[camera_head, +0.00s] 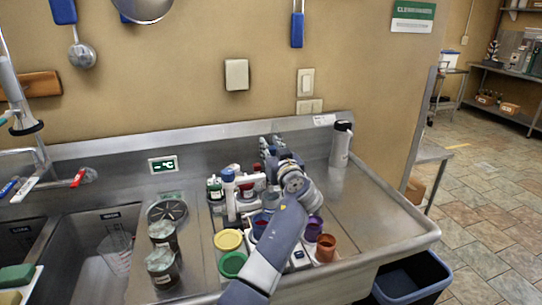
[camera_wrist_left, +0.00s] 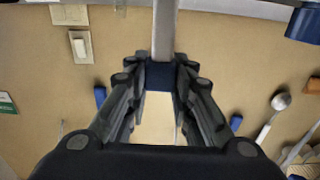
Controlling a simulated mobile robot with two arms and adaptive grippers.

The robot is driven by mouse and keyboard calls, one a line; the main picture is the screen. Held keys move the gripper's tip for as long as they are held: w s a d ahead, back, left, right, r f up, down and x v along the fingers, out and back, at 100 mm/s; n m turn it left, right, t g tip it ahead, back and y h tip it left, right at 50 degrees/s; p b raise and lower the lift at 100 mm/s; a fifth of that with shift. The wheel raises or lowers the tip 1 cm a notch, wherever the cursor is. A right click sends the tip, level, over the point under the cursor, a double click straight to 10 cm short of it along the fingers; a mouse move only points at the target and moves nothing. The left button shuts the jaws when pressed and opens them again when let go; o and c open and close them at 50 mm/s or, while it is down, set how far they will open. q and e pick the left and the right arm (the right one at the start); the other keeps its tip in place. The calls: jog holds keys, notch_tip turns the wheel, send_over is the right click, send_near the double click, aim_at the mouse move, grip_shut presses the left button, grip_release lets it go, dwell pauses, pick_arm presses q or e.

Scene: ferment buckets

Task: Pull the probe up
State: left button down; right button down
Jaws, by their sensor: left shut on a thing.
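My left gripper (camera_head: 270,148) is in the middle of the head view, over the back of the counter, with its arm rising from the bottom edge. In the left wrist view the left gripper (camera_wrist_left: 160,84) is shut on the dark blue grip of the probe (camera_wrist_left: 160,73). A plain grey shaft runs from this grip to the picture's top edge; its far end is out of view. In the head view the probe is hidden behind my gripper. A small display (camera_head: 163,165) on the backsplash shows dashes and °C. My right gripper is not in view.
A yellow lid (camera_head: 228,240), a green lid (camera_head: 232,264), a purple cup (camera_head: 314,228) and an orange-brown cup (camera_head: 326,247) crowd around my arm. Dark jars (camera_head: 162,268) stand left. The counter's right side is clear.

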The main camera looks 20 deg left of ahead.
pick_arm(q)
jog(key=shift+r, duration=0.35)
jog(key=c, duration=1.4)
grip_release()
jog(key=shift+o, duration=0.2)
jog(key=shift+f, duration=0.1)
jog(key=shift+s+d+f, duration=0.1)
jog(key=shift+s+d, duration=0.1)
jog(key=shift+d, duration=0.05)
jog(key=v, duration=0.7)
